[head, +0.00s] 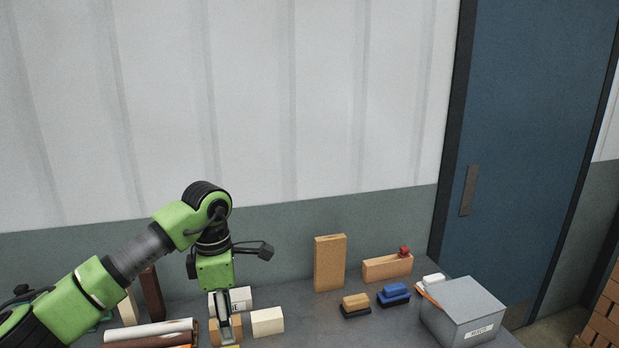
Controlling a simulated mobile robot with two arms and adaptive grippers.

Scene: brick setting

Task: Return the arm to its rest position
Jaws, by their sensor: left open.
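My left arm comes in from the left over the grey table (290,325). Its gripper (224,326) points down among small blocks at the front of the table. The fingers overlap a tan block (236,326) in the picture; whether they touch it I cannot tell. The gripper is open. My right gripper is out of view.
A cream block (267,321) is right of the gripper. Rolls (150,332) lie to its left. A tall brown board (329,263), a long tan block (388,267), brushes (393,294) and a grey box (462,310) stand to the right. The wall is behind.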

